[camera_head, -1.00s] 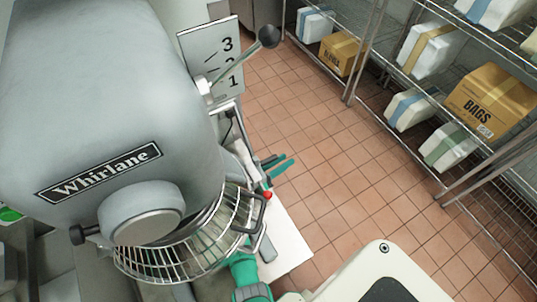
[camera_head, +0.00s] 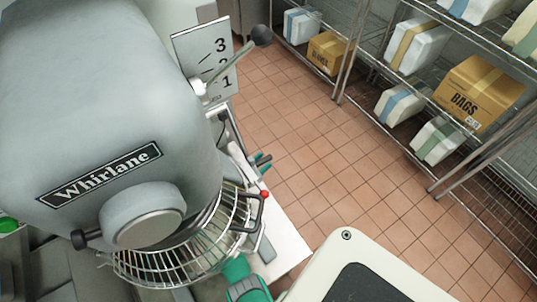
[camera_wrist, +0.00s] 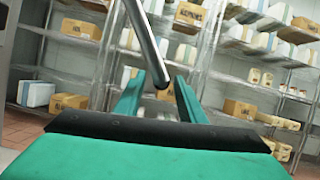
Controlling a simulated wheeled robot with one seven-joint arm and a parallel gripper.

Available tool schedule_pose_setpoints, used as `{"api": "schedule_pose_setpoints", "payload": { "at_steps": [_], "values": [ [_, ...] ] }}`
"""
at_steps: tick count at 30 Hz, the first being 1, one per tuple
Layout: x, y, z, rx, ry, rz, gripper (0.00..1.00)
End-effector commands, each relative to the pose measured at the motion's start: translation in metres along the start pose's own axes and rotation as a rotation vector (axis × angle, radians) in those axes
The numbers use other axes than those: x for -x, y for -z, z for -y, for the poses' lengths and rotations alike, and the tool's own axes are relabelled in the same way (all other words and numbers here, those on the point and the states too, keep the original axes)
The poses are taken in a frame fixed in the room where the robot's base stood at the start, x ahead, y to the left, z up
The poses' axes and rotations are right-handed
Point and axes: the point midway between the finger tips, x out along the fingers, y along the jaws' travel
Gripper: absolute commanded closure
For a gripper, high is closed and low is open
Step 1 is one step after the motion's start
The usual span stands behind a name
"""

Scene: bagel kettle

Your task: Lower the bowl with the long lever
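The grey mixer (camera_head: 110,95), labelled Whirlane, fills the left of the head view. A short lever with a dark ball knob (camera_head: 262,36) sticks out beside its 1-2-3 plate (camera_head: 222,68). A wire guard (camera_head: 190,250) hangs under the head; the bowl is not clearly visible. In the wrist view, a long metal rod (camera_wrist: 148,40) with a dark rounded end comes down from the top and ends between my fingers. My gripper (camera_wrist: 158,82) is open, with a gap on both sides of the rod. In the head view, my teal fingertips (camera_head: 261,161) show partly beside the mixer's right side.
Wire shelving (camera_head: 345,75) with boxes stands along the right and back. A cardboard box marked BAGS (camera_head: 475,95) sits on it. The tiled floor (camera_head: 320,155) between mixer and shelving is clear. A red knob (camera_head: 265,194) is on the guard's right edge.

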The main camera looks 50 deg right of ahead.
Motion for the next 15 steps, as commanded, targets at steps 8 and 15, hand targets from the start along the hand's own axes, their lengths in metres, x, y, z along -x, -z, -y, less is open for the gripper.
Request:
{"api": "schedule_pose_setpoints", "payload": {
  "at_steps": [8, 15],
  "values": [
    [-0.04, 0.001, 0.001, 0.001, 0.002, -0.001, 0.64],
    [-0.052, 0.0, 0.0, 0.001, 0.0, -0.001, 0.64]
  ]
}}
